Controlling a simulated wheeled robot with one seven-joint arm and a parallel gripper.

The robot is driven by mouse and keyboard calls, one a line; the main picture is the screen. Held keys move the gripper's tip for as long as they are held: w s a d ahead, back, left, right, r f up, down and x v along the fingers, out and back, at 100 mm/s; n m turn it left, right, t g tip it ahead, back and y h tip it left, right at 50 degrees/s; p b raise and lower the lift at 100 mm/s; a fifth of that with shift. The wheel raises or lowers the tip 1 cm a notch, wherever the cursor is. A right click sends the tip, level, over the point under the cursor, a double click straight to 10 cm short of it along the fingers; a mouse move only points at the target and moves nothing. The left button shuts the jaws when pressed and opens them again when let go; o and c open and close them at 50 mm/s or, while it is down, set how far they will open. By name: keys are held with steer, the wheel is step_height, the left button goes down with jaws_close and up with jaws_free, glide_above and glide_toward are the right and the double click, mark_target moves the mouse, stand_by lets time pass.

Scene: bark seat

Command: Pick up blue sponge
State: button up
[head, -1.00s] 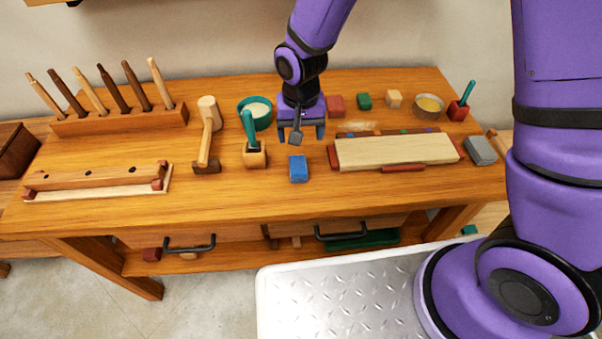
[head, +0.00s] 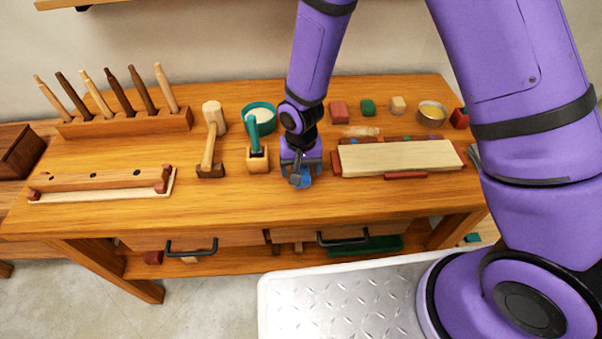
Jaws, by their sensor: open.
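The blue sponge (head: 305,183) lies on the wooden workbench (head: 240,205), near the middle of its front half. My gripper (head: 300,177) is right over it, pointing down, with its fingers around or just above the sponge. The gripper is open. It hides most of the sponge, so I cannot tell whether the fingers touch it.
A wooden block with a teal-handled tool (head: 257,158) stands just left of my gripper. A pale board (head: 398,157) with red edges lies close on the right. A mallet (head: 209,150) and a teal bowl (head: 260,118) are farther left and back. The bench front is clear.

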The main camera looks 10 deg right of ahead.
steer(key=shift+f, duration=0.8)
steer(key=c, duration=1)
steer(key=shift+r, duration=0.15)
